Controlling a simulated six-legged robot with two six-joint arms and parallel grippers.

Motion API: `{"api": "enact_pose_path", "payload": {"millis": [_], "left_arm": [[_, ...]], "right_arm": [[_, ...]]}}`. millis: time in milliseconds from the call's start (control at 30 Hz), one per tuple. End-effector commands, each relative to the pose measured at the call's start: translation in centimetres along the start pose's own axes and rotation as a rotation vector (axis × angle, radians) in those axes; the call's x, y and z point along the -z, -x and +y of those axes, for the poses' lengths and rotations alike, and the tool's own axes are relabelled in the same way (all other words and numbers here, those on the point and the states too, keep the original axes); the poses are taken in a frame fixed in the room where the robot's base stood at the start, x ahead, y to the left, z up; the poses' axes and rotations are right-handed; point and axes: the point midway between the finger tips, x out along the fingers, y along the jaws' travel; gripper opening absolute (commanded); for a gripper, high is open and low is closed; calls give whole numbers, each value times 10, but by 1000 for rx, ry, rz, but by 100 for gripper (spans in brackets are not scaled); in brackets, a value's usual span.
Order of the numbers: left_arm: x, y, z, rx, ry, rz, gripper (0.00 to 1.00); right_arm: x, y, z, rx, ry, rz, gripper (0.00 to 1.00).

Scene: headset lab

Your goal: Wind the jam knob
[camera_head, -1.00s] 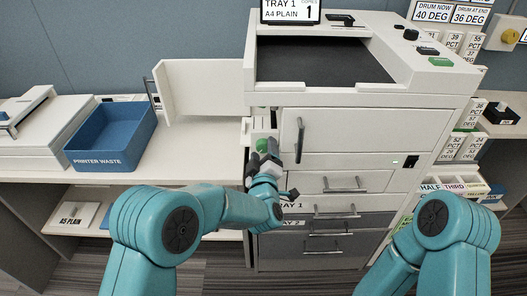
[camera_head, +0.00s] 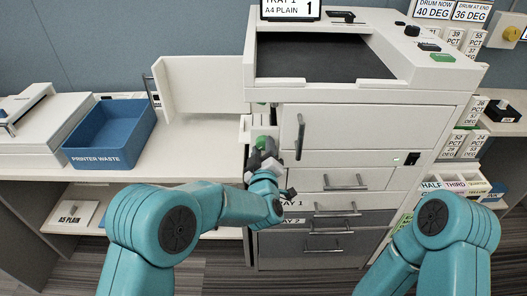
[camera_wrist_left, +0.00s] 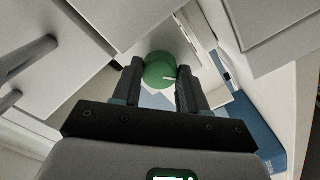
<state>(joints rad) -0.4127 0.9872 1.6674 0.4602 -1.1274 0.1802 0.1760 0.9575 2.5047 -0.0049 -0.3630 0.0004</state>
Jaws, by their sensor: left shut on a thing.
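The jam knob (camera_wrist_left: 160,71) is a round green knob with a white mark on its face. In the left wrist view it sits between the two dark fingers of my left gripper (camera_wrist_left: 160,82), which is shut on it. In the head view the knob (camera_head: 262,142) shows as a small green patch just beyond my left gripper (camera_head: 262,156), at the opening in the left side of the white printer (camera_head: 350,110). My right gripper is out of view; only part of my right arm shows at the lower right.
An open white side door (camera_head: 205,85) stands left of the opening. A blue bin marked PRINTER WASTE (camera_head: 110,160) sits on the white counter (camera_head: 190,150). Grey trays with handles (camera_head: 330,243) lie below, and the printer's front door handle (camera_head: 300,135) is close to my left gripper.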

Motion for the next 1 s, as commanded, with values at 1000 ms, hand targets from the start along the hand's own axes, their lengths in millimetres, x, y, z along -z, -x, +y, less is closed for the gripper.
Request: {"api": "enact_pose_path", "payload": {"millis": [1000], "left_arm": [[1,0,-1,1,-935,0,12]], "right_arm": [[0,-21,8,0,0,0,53]]}}
